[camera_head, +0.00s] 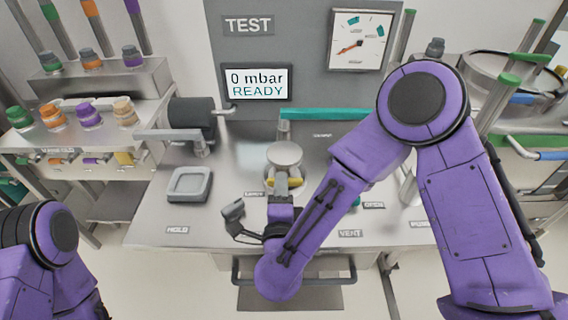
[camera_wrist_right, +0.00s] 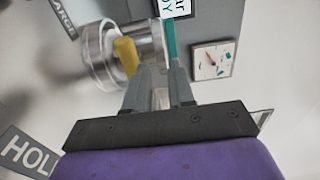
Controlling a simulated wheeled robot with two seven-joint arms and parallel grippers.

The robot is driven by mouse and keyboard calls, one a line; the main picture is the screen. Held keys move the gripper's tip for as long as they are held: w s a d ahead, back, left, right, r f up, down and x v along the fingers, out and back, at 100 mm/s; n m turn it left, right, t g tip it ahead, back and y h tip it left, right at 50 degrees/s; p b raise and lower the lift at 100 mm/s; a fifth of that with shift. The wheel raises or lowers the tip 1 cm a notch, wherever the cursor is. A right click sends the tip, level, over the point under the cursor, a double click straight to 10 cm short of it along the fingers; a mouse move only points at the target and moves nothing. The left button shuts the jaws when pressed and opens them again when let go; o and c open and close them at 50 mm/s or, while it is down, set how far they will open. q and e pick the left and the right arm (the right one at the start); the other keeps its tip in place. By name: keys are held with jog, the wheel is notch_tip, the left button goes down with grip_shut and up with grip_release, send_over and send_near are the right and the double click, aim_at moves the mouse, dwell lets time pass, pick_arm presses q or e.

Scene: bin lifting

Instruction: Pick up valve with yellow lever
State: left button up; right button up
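The valve with the yellow lever (camera_head: 284,154) is at the middle of the steel bench, a round metal body with a little yellow showing below it. In the right wrist view the valve (camera_wrist_right: 103,57) has a clear, ringed end and a metal body, with the yellow lever (camera_wrist_right: 126,57) across it. My right gripper (camera_head: 282,186) is right at the valve's near side. In the wrist view its two fingers (camera_wrist_right: 160,72) stand apart, with the lever by the left fingertip. Contact cannot be told. My left gripper is out of view.
A grey square tray (camera_head: 174,196) sits left on the bench. A black cylinder on a fixture (camera_head: 190,114) stands behind it. The test panel (camera_head: 305,60) with screen and gauge (camera_head: 358,40) is at the back. Racks of coloured caps (camera_head: 88,116) stand left.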

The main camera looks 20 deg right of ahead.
aim_at(279, 166)
jog(key=x, duration=0.1)
jog(key=p+x, duration=0.1)
jog(key=x, duration=0.2)
jog(key=shift+w+a, duration=0.2)
jog(key=shift+w, duration=0.2)
grip_shut()
jog(key=shift+r, duration=0.1)
dwell(0.9)
